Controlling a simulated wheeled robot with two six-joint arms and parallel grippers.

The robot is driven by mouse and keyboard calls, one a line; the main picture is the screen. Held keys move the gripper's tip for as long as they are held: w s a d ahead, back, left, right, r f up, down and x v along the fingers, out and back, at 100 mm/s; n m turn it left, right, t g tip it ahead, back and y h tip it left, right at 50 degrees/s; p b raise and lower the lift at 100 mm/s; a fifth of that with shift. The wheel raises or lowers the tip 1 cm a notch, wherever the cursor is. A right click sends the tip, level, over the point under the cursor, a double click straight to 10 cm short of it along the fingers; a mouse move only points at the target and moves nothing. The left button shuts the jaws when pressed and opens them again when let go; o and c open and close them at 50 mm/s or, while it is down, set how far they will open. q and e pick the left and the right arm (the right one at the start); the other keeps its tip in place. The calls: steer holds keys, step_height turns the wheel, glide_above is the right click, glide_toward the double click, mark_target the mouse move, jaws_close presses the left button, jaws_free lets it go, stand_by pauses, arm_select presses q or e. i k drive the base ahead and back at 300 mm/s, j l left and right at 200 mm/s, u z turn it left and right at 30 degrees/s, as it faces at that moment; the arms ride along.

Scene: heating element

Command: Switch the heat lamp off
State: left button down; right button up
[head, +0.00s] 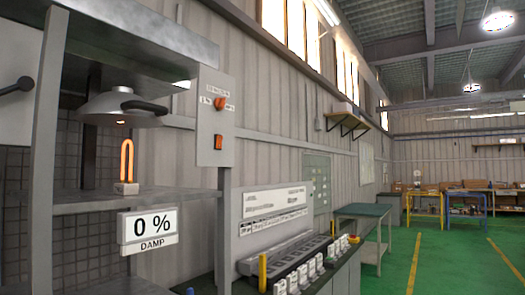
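An orange glowing U-shaped element (127,160) stands upright on a small pale base on the shelf (100,200) of a grey metal frame. A metal hood (115,106) with a dark handle hangs above it, apart from it. To the right, a grey control panel (213,125) carries an orange-red knob (220,103) and, below it, a red-orange rectangular switch (218,142). The lettering near the knob is too small to read. A white sign (149,230) below the shelf reads "0 % DAMP". Neither of my grippers is in view.
A dark round-ended handle (17,86) sticks out at the far left. A bench (340,270) with a grey rack and several small white blocks stands at the lower middle. A green-topped table (363,211) is beyond it. Green floor (450,260) is open on the right.

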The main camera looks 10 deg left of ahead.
mark_target(219, 139)
steer(key=i+l, duration=0.25)
steer(key=i, duration=0.15)
steer(key=i+l, duration=0.3)
steer(key=i+l+z, duration=0.1)
steer(key=i+l, duration=0.15)
steer(key=i, duration=0.25)
